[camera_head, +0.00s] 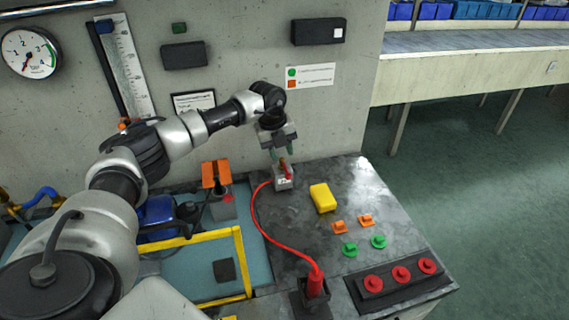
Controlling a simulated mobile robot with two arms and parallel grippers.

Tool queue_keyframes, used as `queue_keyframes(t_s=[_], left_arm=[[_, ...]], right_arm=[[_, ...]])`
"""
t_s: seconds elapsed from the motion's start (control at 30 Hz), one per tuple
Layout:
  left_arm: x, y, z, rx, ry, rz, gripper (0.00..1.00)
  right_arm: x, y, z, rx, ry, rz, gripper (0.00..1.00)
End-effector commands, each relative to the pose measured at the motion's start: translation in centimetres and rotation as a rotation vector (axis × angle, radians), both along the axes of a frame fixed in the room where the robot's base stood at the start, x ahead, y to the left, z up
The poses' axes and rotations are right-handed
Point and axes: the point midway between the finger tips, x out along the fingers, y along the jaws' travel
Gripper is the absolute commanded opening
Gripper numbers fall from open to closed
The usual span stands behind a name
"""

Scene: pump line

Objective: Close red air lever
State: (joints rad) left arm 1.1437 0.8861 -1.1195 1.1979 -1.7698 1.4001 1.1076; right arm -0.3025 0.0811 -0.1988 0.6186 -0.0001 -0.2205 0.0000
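A small grey block (284,183) with a red lever (284,166) on top stands at the back left of the grey metal bench, near the wall. This looks like the red air lever; its exact angle is too small to read. My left gripper (282,153) points down directly above it. My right gripper does not show.
A red hose (264,222) runs from near the block to a red cylinder (315,285) in a dark holder. A yellow block (323,198), orange and green knobs (379,242) and a panel of red knobs (401,275) occupy the bench. A yellow frame (242,262) lies left.

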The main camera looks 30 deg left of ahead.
Motion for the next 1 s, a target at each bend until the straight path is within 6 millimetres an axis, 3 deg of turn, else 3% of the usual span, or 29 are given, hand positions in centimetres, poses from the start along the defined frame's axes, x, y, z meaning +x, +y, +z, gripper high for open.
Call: queue_keyframes(t_s=[0.1, 0.3, 0.7, 0.93, 1.0], left_arm=[[0.3, -0.3, -2.2, 0.0, 0.004, -0.001, 0.36], [0.7, -0.6, -4.8, 0.001, 0.002, 0.0, 0.36], [0.9, -0.7, -5.7, 0.002, 0.0, -0.001, 0.36], [0.9, -0.7, -5.7, 0.002, 0.0, -0.001, 0.03], [0.8, -0.7, -5.7, 0.001, 0.001, -0.001, 0.0]], right_arm=[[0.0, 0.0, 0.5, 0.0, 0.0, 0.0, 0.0], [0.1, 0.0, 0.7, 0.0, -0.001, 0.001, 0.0], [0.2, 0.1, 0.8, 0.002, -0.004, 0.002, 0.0], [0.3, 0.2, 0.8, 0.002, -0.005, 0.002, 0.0], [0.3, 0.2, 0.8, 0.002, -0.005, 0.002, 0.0]])
